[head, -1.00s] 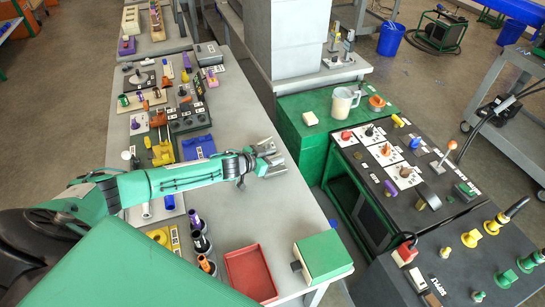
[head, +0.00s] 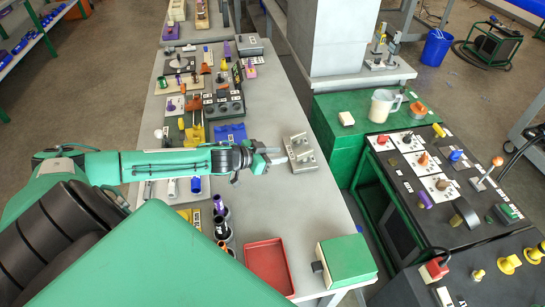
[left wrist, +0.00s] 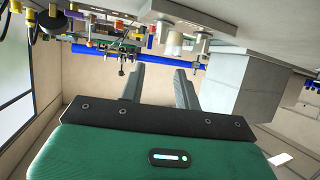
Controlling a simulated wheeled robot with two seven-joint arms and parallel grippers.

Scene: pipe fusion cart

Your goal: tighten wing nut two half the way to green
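Yellow winged knobs, which look like wing nuts, stand on the dark front panel (head: 455,265) at the lower right of the head view. One yellow winged knob (head: 508,263) is near the right edge; another (head: 534,251) is partly cut off. I cannot read which is number two. My left gripper (head: 279,157) is over the grey bench, far left of these knobs. Its fingers point right toward a grey plate with upright posts (head: 302,154). The left wrist view shows its two fingers (left wrist: 160,72) apart with nothing between them. My right gripper is not in view.
The grey bench (head: 300,205) holds a red tray (head: 269,267), a green-topped box (head: 346,259) and several tools. A gap separates it from the green cabinet (head: 335,125), which carries a white mug (head: 384,105). A switch panel stands right of the gap.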

